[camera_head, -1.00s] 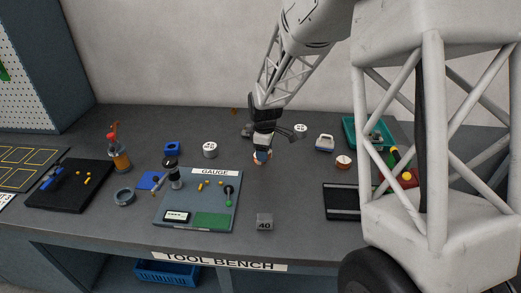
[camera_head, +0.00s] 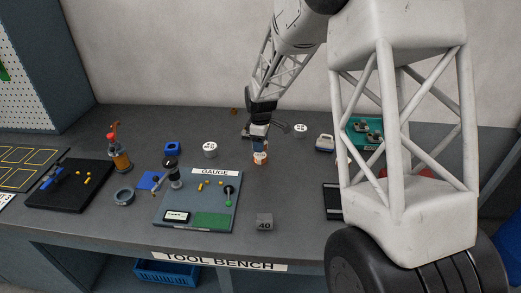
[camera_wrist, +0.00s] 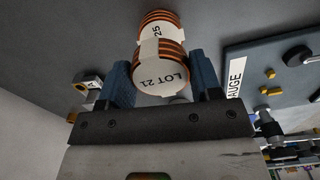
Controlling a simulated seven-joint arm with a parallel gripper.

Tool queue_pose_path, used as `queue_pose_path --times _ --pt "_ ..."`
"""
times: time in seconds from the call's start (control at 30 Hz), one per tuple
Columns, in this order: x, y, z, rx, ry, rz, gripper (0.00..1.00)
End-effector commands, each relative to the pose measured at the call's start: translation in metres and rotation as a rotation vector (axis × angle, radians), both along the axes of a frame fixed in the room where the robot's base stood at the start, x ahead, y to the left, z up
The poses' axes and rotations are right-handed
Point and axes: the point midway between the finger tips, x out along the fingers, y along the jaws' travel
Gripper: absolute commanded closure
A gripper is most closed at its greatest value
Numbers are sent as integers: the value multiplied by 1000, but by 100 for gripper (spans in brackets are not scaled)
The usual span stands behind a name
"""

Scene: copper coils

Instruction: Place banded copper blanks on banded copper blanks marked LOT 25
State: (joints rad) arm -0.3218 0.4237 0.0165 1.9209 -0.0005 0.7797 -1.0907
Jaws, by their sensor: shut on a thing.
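My gripper (camera_head: 259,143) is over the middle of the bench. It is shut on the banded copper blanks marked LOT 21 (camera_wrist: 166,78), a round piece with a pale label face and copper bands, held between both fingers in the wrist view. The banded copper blanks marked 25 (camera_wrist: 158,20) are right beyond it, copper-striped at the sides, their pale top partly covered by the held piece. I cannot tell whether the two touch. In the head view, a pale and orange banded shape (camera_head: 260,158) shows just below my gripper; its lettering is too small to read.
The gauge board (camera_head: 180,212) lies left of and nearer than my gripper. A grey block marked 40 (camera_head: 264,222) stands in front. White round pieces (camera_head: 210,149) (camera_head: 300,130) stand to either side. A blue-white item (camera_head: 325,143) and a teal tray (camera_head: 362,126) are to the right.

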Motion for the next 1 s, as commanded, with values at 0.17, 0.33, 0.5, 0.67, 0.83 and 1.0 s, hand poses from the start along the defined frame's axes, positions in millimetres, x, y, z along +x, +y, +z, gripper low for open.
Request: queue_pose_path --times 0.17,0.33,0.5,0.67,0.83,1.0 --pt "0 0 -11 -1 3 0 74" --pt "-1 0 -27 -1 2 0 74" --pt "0 0 -35 -1 1 0 74" --pt "0 0 -35 0 0 0 74" --pt "0 0 -36 0 1 0 74" --pt "0 0 -38 0 1 0 32"
